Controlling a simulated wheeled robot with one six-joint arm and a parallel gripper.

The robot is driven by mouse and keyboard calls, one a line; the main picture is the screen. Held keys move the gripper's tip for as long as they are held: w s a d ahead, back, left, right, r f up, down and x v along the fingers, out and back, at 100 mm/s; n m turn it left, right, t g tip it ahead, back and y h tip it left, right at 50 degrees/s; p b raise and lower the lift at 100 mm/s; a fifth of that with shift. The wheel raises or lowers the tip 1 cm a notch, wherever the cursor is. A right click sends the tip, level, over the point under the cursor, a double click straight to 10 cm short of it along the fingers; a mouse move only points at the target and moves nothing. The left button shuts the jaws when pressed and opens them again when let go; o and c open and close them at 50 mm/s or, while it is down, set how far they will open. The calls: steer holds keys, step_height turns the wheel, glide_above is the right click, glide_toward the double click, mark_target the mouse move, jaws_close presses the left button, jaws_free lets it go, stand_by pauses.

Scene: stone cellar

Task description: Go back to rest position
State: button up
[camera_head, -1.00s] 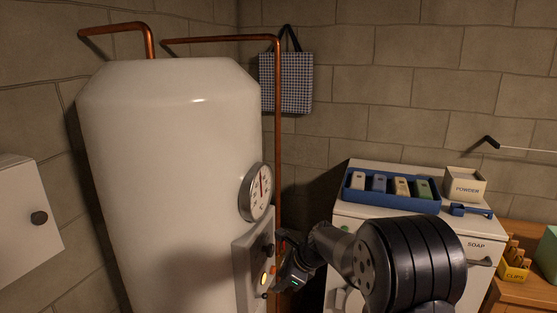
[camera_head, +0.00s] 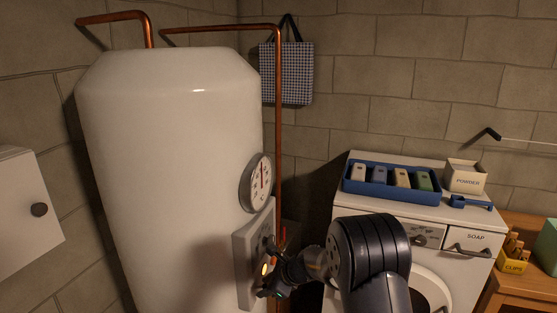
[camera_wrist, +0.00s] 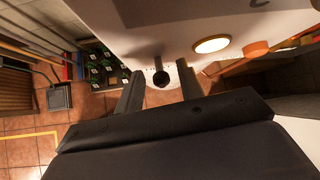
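My gripper (camera_head: 268,291) is at the lower part of the grey control panel (camera_head: 244,262) on the white boiler. In the wrist view my gripper (camera_wrist: 158,82) has its two fingers apart. A small black knob or switch (camera_wrist: 160,78) shows between the fingertips; I cannot tell whether they touch it. A lit amber lamp (camera_head: 265,269) glows on the panel just above my gripper, and this lamp also shows in the wrist view (camera_wrist: 211,44). My arm hides part of the panel's right side.
The white boiler (camera_head: 170,150) with a round gauge (camera_head: 261,182) and copper pipe (camera_head: 278,120) stands close by. At right are a washing machine (camera_head: 462,260), a blue tray (camera_head: 390,193) and a wooden table (camera_head: 510,285). A dustpan (camera_wrist: 59,97) shows in the wrist view.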

steer(key=shift+s+d+f+t+y+b, duration=0.25)
steer(key=shift+y+b, duration=0.45)
steer(key=shift+b, duration=1)
steer(key=shift+w+f+t+y+b, duration=0.15)
steer(key=shift+f+t+y+b, duration=0.4)
steer(key=shift+b, duration=1.1)
steer(key=shift+s+d+f+y+b, duration=0.2)
steer(key=shift+y+b, duration=0.65)
steer(key=shift+b, duration=0.85)
step_height(320, 180, down, 2)
steer(key=t+y+b, duration=0.1)
steer(key=y+b, duration=0.1)
steer(key=b, duration=0.1)
steer(key=y+b, duration=0.2)
steer(key=b, duration=0.2)
steer(key=shift+w+m+t, duration=0.15)
steer(key=shift+m+t, duration=0.15)
steer(key=shift+t, duration=0.1)
steer(key=shift+d+y+b, duration=0.1)
steer(key=shift+y+b, duration=0.3)
steer(key=shift+b, duration=0.05)
steer(key=shift+r+v, duration=0.1)
steer(key=shift+v, duration=1.1)
steer(key=shift+r+v, duration=0.15)
steer(key=shift+v, duration=1.05)
